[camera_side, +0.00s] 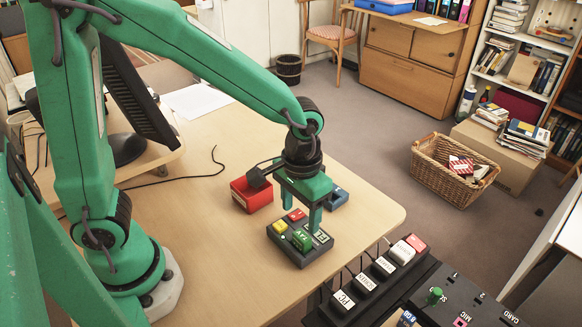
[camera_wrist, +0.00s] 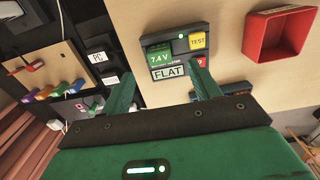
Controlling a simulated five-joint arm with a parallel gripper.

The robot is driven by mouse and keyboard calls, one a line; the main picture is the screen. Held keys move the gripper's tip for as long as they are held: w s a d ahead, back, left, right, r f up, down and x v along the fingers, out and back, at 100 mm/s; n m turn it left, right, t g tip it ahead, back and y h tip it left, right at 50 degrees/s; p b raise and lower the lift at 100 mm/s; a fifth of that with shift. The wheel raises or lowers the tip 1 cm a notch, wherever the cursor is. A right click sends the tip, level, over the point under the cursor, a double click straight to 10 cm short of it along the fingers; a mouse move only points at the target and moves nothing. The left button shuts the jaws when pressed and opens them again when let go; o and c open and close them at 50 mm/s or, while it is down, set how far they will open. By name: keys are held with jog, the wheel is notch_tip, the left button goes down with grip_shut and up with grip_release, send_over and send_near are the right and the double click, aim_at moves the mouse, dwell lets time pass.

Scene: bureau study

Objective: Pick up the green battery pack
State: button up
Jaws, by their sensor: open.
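The green battery pack (camera_side: 302,240) sits on a dark tester box (camera_side: 289,256) on the desk. In the wrist view the pack (camera_wrist: 158,57) shows a "7.4 V" marking, with a "FLAT" label in front of it. The box carries a yellow TEST button (camera_wrist: 197,41) and a red part beside it. My gripper (camera_side: 299,217) is open above the box, its fingers pointing down. In the wrist view my gripper (camera_wrist: 163,86) has its fingers apart, with the pack beyond their tips; nothing is between them.
A red open box (camera_side: 251,194) stands behind the tester, and a blue item (camera_side: 338,197) lies right of it. A monitor (camera_side: 137,95) is at the left. The desk between is mostly clear.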

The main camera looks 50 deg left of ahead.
aim_at(302, 236)
jog(key=shift+f, duration=1.3)
jog(key=shift+w+f, duration=0.15)
jog(key=shift+f, duration=1.15)
jog(key=shift+w+f, duration=0.1)
jog(key=shift+f, duration=1.2)
jog(key=c, duration=1)
jog(key=shift+d+r, duration=0.1)
jog(key=shift+r, duration=0.05)
jog(key=shift+c, duration=0.2)
